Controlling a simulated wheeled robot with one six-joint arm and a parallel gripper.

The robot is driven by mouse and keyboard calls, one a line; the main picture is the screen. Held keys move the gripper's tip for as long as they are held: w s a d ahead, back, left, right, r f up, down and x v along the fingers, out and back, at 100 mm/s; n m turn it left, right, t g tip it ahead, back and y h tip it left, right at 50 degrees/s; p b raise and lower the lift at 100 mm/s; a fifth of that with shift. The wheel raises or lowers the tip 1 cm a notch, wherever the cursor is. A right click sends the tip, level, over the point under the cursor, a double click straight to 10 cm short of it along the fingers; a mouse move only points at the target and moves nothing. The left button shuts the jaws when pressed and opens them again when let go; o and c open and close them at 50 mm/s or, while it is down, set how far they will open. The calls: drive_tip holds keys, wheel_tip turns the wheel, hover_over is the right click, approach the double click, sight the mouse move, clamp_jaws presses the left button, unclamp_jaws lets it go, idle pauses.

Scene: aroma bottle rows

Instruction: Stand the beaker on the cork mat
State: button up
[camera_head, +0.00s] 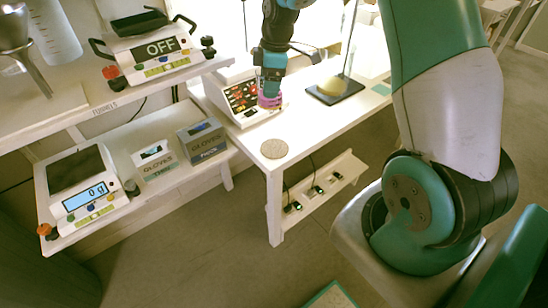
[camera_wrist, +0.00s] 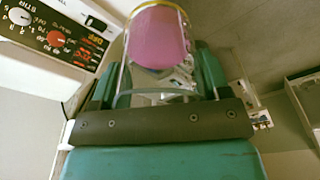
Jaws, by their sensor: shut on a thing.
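The clear beaker with pink contents (camera_head: 270,101) is held below my gripper (camera_head: 270,88) in the head view. It hangs in front of the right side of a white device with a dark panel. In the wrist view the beaker (camera_wrist: 158,38) sits between the two fingers of my gripper (camera_wrist: 158,75), which is shut on it. Its rim shows yellowish and its pink contents fill part of it. The round cork mat (camera_head: 274,149) lies bare on the white table near its front left corner, nearer the camera than the beaker. I cannot tell the beaker's exact height.
The white device with knobs and red digits (camera_head: 245,97) stands just left of the beaker. A stand with a dark base (camera_head: 334,90) and upright rod is to the right. White table surface (camera_head: 318,124) around the mat is clear. Shelves with scales (camera_head: 84,185) and glove boxes are left.

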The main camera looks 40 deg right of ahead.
drive_tip(key=shift+w+d+r+n+b, duration=0.15)
drive_tip(key=shift+d+r+n+b, duration=0.2)
drive_tip(key=shift+d+r+n, duration=0.45)
drive_tip(key=shift+f, duration=0.3)
wheel_tip(320, 180, down, 19)
drive_tip(key=shift+f+p, duration=0.1)
drive_tip(key=shift+p, duration=0.9)
drive_tip(key=o, duration=1)
drive_tip(key=shift+f, duration=0.1)
